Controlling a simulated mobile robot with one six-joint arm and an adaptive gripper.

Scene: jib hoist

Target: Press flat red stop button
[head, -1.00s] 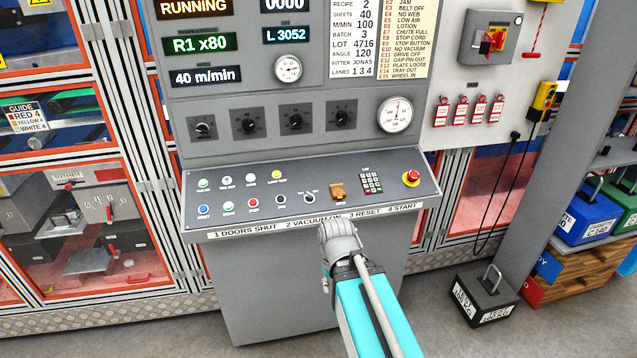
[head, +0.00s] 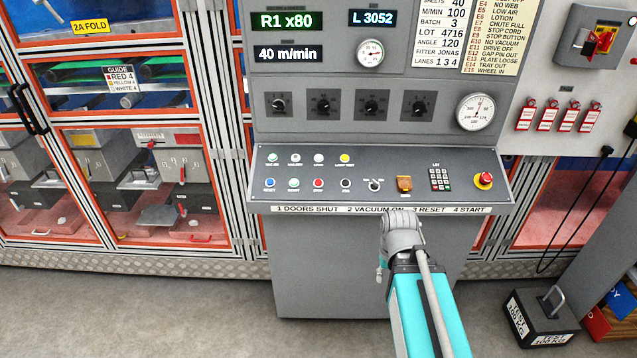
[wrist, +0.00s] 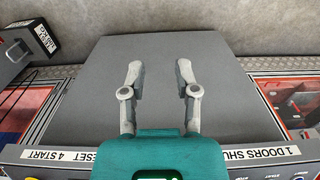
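The flat red button (head: 318,183) is small and round, in the lower row of the sloping control panel (head: 225,180), between a pale green button (head: 293,183) and a black one (head: 345,184). In the head view my arm's grey wrist end is in front of the panel's lower edge, below and right of the red button; the fingers cannot be made out there. In the wrist view my gripper (wrist: 159,72) is open and empty, its two fingers apart over the grey cabinet front. The red button cannot be made out in the wrist view.
A labelled strip (head: 330,209) runs along the front edge. A black weight block (head: 541,318) stands on the floor at right.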

